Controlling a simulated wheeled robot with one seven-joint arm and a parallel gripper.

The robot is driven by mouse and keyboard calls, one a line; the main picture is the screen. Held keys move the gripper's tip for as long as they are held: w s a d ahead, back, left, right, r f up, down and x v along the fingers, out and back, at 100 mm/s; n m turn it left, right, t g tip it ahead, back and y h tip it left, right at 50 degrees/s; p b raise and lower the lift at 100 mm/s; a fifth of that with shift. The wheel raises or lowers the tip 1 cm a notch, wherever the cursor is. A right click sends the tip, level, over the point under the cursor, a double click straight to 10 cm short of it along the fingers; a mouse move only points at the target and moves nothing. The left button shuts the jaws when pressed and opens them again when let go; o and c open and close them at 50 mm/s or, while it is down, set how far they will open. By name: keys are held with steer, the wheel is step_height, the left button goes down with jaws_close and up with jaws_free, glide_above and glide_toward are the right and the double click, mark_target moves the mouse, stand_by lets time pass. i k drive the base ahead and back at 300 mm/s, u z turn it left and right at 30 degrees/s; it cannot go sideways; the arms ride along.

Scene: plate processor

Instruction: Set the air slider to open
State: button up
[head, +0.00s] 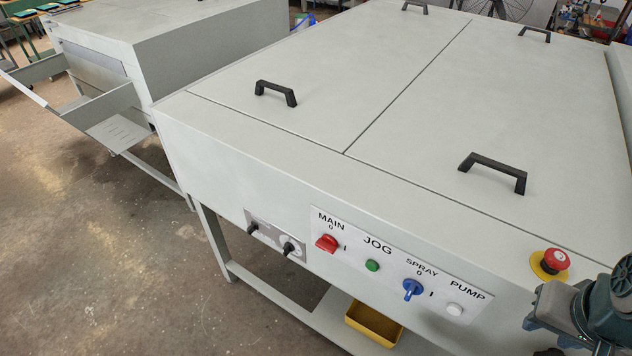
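The pale grey machine (260,165) fills the middle of the head view. No label reading "air" is legible. A small grey panel (267,226) on the left of its front face carries two black knobs or levers, a left one (252,228) and a right one (289,248). The right one sits below a round pale dial. I cannot tell whether either is the air slider or how it is set. Part of my arm (603,308) shows at the lower right corner, well to the right of the panel. My gripper's fingers do not show.
A white panel holds a red MAIN switch (327,242), green JOG button (372,265), blue SPRAY switch (412,289) and white PUMP button (454,309). A red emergency stop (555,259) is near my arm. A yellow bin (374,324) sits below. Floor (90,250) is clear at left.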

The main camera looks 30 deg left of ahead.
mark_target(254, 226)
steer(key=u, duration=1.95)
